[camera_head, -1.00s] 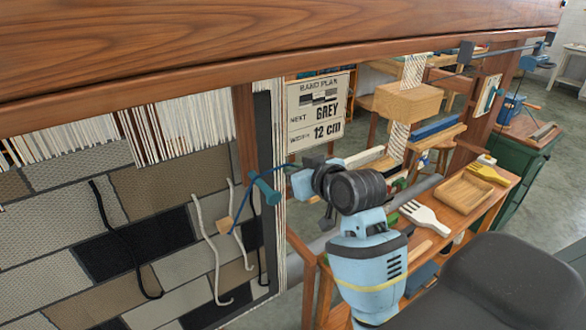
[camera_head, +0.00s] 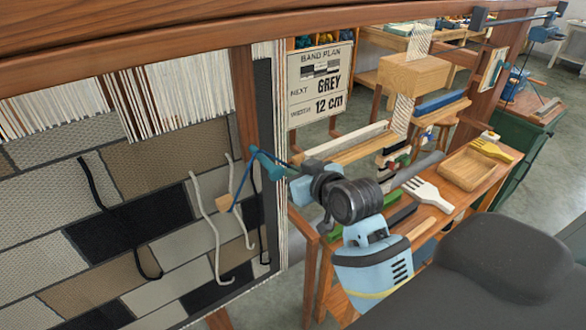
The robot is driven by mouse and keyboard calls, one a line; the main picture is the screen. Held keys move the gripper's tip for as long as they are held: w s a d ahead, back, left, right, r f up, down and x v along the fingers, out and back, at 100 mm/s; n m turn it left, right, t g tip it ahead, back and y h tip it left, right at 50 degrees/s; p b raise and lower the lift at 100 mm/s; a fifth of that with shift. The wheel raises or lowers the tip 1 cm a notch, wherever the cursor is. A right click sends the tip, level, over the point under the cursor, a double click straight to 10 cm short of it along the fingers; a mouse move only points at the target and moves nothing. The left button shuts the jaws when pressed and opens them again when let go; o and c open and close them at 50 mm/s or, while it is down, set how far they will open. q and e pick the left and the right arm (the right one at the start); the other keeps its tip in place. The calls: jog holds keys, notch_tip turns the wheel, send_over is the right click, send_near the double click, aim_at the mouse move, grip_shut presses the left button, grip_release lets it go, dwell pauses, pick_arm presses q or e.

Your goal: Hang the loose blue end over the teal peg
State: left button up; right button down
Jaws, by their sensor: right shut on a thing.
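The teal peg (camera_head: 267,166) sticks out from the dark upright strip at the right edge of the woven panel. My left gripper is out of view.
Several white and black strands, such as a white one (camera_head: 205,215), hang loose on the woven panel (camera_head: 187,148). A wooden beam (camera_head: 300,22) crosses the top.

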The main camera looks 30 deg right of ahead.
jog(key=c, duration=1.5)
grip_release()
jog(key=shift+d+f, duration=0.25)
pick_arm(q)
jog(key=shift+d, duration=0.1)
pick_arm(e)
jog(key=shift+a+r, duration=0.1)
jog(key=shift+o, duration=0.9)
jog(key=o, duration=1)
jog(key=shift+a, duration=0.1)
jog(key=shift+o, duration=0.2)
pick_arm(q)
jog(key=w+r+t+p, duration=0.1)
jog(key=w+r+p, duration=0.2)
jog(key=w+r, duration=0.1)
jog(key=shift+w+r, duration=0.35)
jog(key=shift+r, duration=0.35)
pick_arm(e)
jog(key=s+r+g, duration=0.2)
jog(key=r+g, duration=0.1)
jog(key=s+r+g, duration=0.1)
jog(key=r, duration=0.1)
jog(key=shift+s, duration=0.1)
